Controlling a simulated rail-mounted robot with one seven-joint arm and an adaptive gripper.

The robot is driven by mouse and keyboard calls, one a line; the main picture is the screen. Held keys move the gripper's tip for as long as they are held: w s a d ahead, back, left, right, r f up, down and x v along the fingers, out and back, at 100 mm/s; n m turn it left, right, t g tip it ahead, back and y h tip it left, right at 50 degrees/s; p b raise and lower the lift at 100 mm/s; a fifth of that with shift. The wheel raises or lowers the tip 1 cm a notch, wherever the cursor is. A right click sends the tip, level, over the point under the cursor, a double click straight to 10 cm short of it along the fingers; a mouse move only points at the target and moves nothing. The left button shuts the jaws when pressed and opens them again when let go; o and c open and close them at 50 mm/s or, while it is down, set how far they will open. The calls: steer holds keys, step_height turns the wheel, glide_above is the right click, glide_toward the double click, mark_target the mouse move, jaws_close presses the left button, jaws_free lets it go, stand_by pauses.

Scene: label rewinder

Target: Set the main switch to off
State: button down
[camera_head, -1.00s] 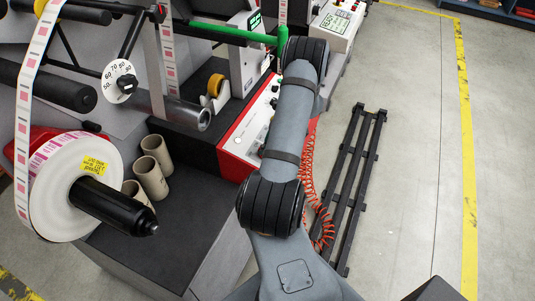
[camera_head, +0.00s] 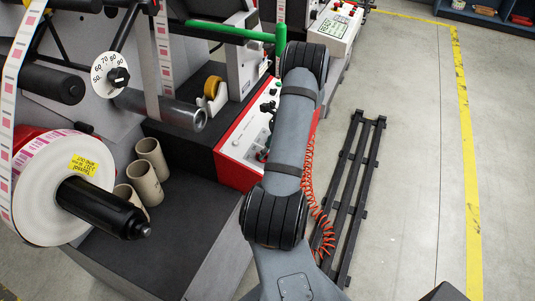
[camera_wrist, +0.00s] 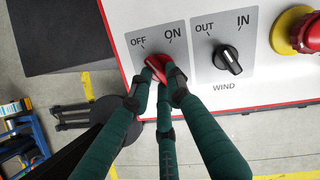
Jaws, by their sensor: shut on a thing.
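The main switch (camera_wrist: 154,66) is a red rotary knob on a grey plate marked OFF and ON, in the wrist view. My gripper (camera_wrist: 160,82) is shut on this knob, with its dark fingers on either side. The fingers cover much of the knob, and its visible red part leans toward the upper left, on the OFF side; its exact setting is hard to tell. In the head view the white control panel (camera_head: 240,144) with its red edge shows left of my arm.
The black WIND knob (camera_wrist: 228,60), marked OUT and IN, sits right of the switch. A red emergency button (camera_wrist: 309,34) on a yellow base is farther right. In the head view a label roll (camera_head: 50,205) and cardboard cores (camera_head: 150,155) stand left. A black pallet (camera_head: 350,195) lies right.

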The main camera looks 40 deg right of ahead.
stand_by(0.3)
steer(key=c, duration=1.7)
jaws_free()
steer(key=shift+o, duration=0.3)
steer(key=v, duration=1.2)
steer(key=x, duration=1.2)
